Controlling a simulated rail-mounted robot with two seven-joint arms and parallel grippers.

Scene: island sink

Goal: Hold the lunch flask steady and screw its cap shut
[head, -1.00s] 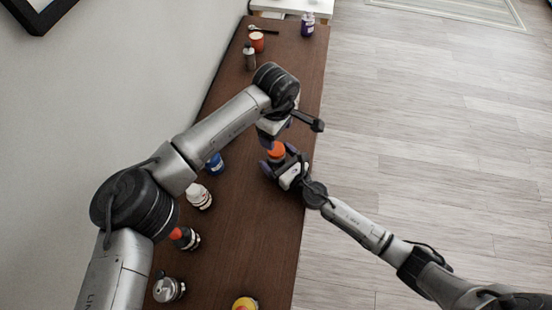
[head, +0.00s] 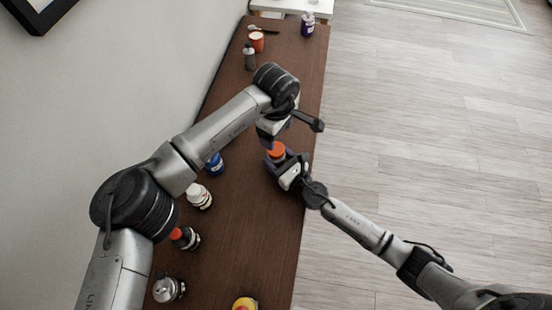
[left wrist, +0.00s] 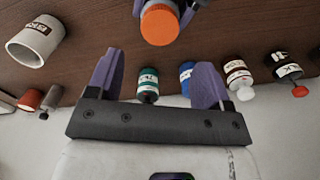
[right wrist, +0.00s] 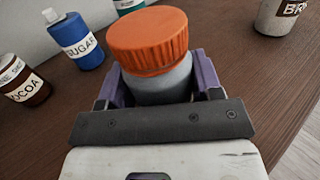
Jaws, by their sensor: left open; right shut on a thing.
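The lunch flask has a grey body (right wrist: 160,88) and a ribbed orange cap (right wrist: 148,40), and it stands upright on the brown counter. The orange cap also shows in the head view (head: 276,151) and at the top of the left wrist view (left wrist: 159,24). The cap sits on top of the flask; whether it is tight I cannot tell. My right gripper (head: 283,162) is shut on the flask body from the side, below the cap. My left gripper (left wrist: 164,78) is open and empty, with its purple fingers apart, above and beside the cap, not touching it.
A blue sugar jar (right wrist: 77,42) and a brown cocoa jar (right wrist: 27,85) stand near the flask. A grey-white labelled crock (left wrist: 36,42) stands on the other side. A yellow-topped container (head: 244,303) is at the near end. The wall bounds the counter's left side.

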